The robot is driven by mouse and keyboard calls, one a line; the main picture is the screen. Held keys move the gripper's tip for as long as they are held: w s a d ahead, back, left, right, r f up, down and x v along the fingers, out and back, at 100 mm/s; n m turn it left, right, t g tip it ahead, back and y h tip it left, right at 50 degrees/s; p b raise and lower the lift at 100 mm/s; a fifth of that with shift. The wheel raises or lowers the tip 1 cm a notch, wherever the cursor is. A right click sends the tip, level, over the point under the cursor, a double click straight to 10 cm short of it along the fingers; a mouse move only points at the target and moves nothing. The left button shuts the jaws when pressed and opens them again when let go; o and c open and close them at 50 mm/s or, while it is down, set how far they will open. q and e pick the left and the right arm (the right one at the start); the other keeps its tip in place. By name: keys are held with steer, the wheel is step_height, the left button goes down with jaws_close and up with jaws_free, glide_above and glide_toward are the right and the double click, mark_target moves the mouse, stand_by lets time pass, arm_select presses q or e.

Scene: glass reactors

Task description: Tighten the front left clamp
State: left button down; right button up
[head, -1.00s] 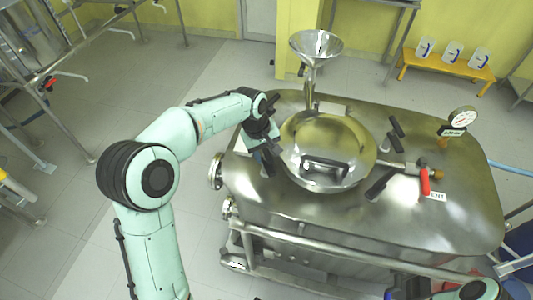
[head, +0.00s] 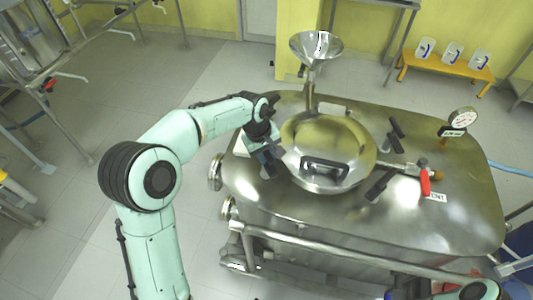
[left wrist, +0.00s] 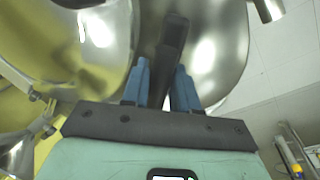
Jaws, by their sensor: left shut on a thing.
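The front left clamp shows in the left wrist view as a dark handle (left wrist: 172,45) between the blue fingers of my left gripper (left wrist: 162,68). In the head view my left gripper (head: 268,164) is at the left side of the round metal lid (head: 325,138), pointing down, shut on the clamp handle. The gripper mostly hides this clamp there. The lid is closed and has a dark handle (head: 325,167) at its front. Part of my right arm shows at the bottom right edge; its fingers cannot be made out clearly.
Two more dark clamps, at the back right (head: 397,128) and front right (head: 380,186), stand beside the lid. A funnel (head: 316,46) rises behind it. A red-handled valve (head: 425,182) and a gauge (head: 463,117) are on the right of the steel vessel top (head: 440,220).

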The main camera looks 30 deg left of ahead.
arm_select(q)
steer(key=n, duration=0.4)
steer(key=shift+w+d+y, duration=0.1)
steer(key=shift+y, duration=0.2)
steer(key=n+b, duration=0.1)
steer(key=n, duration=0.3)
steer(key=shift+w+y, duration=0.1)
steer(key=shift+y, duration=0.3)
steer(key=n, duration=0.5)
steer(key=shift+w+y, duration=0.1)
steer(key=shift+y, duration=0.3)
steer(key=shift+w+n+y+b, duration=0.1)
steer(key=shift+n+y+b, duration=0.25)
steer(key=shift+n, duration=1.75)
arm_select(e)
steer(key=shift+s+f, duration=0.25)
steer(key=shift+f, duration=0.25)
steer(key=shift+s+f, duration=0.25)
steer(key=shift+f, duration=0.25)
arm_select(q)
steer(key=c, duration=1)
jaws_free()
steer(key=shift+r, duration=0.1)
